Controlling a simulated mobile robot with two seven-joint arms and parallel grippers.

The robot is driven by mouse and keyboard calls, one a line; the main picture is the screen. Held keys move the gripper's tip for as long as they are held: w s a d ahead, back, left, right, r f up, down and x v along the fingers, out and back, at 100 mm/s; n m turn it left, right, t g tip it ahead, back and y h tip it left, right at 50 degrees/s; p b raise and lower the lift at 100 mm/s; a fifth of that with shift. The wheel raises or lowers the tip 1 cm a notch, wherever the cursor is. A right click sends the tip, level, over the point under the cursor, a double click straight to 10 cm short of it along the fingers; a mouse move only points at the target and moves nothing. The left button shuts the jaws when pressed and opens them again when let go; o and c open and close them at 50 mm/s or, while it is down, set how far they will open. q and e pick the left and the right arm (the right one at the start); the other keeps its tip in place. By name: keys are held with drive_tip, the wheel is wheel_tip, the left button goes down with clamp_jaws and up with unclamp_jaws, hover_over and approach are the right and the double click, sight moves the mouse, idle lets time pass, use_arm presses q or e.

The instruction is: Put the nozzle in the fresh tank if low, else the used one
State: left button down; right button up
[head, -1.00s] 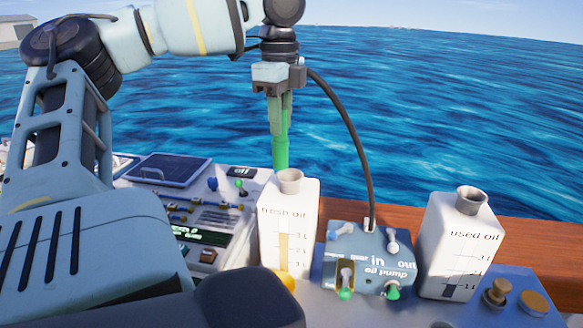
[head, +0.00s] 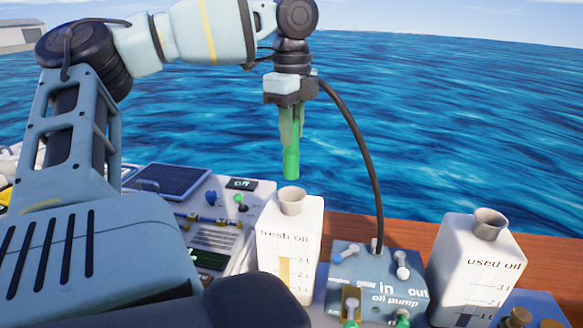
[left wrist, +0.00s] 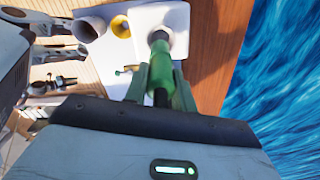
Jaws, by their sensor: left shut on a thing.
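My left gripper (head: 291,122) is shut on the green nozzle (head: 291,160), which hangs upright with its tip a little above the fresh oil tank's funnel mouth. The nozzle (left wrist: 160,68) also shows in the left wrist view, pointing at the tank's mouth. The white fresh oil tank (head: 305,235) has an amber gauge bar reaching about the 3 L mark. The white used oil tank (head: 450,250) stands at the right; its dark gauge bar is low, near the 1 L mark. My right gripper is not in view.
The blue oil pump (head: 400,285) stands between the tanks, with a black hose (head: 365,140) rising from it towards my left gripper. A control panel (head: 225,220) lies left of the fresh oil tank. A wooden rail (head: 545,258) runs behind, with water beyond.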

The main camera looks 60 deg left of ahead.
sight(292, 165)
use_arm(q)
drive_tip(key=shift+f, duration=3.95)
drive_tip(key=shift+f, duration=0.1)
drive_tip(key=c, duration=1.2)
unclamp_jaws()
drive_tip(key=shift+a, duration=0.1)
drive_tip(key=shift+o, duration=0.2)
wheel_tip(292, 165, up, 12)
drive_tip(key=shift+r, duration=0.1)
